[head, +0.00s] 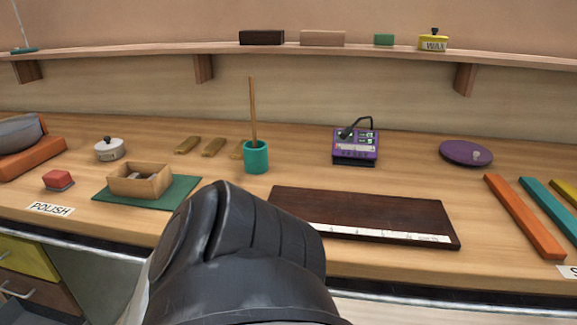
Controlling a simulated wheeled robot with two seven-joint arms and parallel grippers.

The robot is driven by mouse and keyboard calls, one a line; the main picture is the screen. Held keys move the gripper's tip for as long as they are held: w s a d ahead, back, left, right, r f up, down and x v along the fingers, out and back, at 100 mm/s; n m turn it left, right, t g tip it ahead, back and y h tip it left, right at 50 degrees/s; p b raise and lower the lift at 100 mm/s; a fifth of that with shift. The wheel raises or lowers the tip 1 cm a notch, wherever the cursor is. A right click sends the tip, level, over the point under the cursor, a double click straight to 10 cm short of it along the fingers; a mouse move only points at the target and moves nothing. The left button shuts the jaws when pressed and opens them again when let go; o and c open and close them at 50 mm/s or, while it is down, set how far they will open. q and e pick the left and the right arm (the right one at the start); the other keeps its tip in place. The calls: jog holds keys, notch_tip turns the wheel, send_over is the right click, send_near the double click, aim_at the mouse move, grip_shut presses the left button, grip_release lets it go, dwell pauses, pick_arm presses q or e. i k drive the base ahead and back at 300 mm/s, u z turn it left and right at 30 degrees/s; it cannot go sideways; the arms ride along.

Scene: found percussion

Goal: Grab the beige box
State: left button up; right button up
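A plain pinkish-beige box (322,38) lies on the wall shelf, beside a dark brown box (261,37). An open tan box (126,187) stands on a green mat (181,194) at the left of the workbench, with small grey things inside. The pictures do not settle which of the two is the beige box. A large black part of my arm rises from the bottom middle and hides part of the bench front. No gripper fingers show, and nothing visible touches either box.
The shelf (230,47) also holds a small green block (384,40) and a yellow wax tin (433,43). On the bench stand a teal cup (256,158) with a tall stick, a purple device (355,146), a dark board (370,211) and a purple disc (466,153).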

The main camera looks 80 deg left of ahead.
aim_at(118, 182)
jog(key=i, duration=0.3)
jog(key=u, duration=3.85)
